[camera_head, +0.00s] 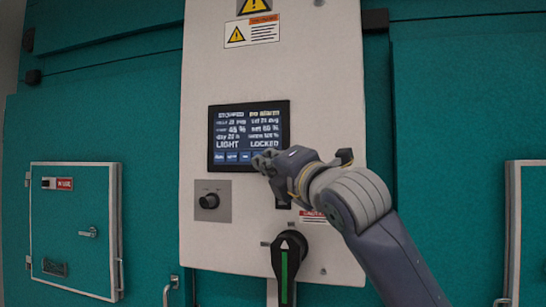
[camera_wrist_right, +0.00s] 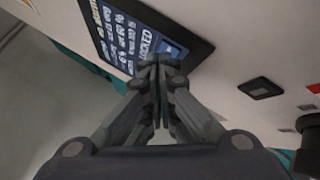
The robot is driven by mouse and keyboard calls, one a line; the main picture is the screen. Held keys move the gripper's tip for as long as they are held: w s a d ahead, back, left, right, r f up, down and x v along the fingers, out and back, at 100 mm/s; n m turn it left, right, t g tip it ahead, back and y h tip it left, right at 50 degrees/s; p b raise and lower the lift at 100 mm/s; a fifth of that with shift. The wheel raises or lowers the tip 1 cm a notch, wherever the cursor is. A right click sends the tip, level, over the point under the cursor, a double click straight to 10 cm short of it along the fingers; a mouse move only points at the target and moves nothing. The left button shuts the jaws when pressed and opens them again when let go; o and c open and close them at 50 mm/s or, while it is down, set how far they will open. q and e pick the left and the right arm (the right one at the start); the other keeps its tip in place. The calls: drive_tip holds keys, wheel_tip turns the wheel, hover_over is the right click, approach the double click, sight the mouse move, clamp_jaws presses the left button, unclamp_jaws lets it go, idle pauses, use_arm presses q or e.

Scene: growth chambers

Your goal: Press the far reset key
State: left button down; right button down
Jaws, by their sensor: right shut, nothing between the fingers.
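A dark touch screen (camera_head: 248,128) with white text, reading LIGHT and LOCKED, is set in the pale control panel. A row of small blue keys (camera_head: 232,157) runs along its bottom edge; their labels are too small to read. My right gripper (camera_head: 263,160) is shut and empty, its fingertips over the screen's lower right corner, hiding the right end of the key row. In the wrist view the closed fingertips (camera_wrist_right: 157,62) overlap the edge of the screen (camera_wrist_right: 118,30), beside a blue key (camera_wrist_right: 172,49). I cannot tell whether they touch it. My left gripper is out of view.
Below the screen are a black knob (camera_head: 209,201) on a grey plate and a black rotary handle (camera_head: 289,256) with a green stripe, close under my right arm. Teal chamber walls flank the panel, with a small framed door (camera_head: 75,225) at left.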

drive_tip(key=shift+s, duration=0.1)
drive_tip(key=shift+s+a, duration=0.2)
drive_tip(key=shift+s, duration=0.4)
drive_tip(key=s, duration=0.1)
drive_tip(key=s+a+b, duration=0.1)
drive_tip(key=s, duration=0.2)
drive_tip(key=shift+s+a, duration=0.3)
drive_tip(key=shift+s, duration=0.05)
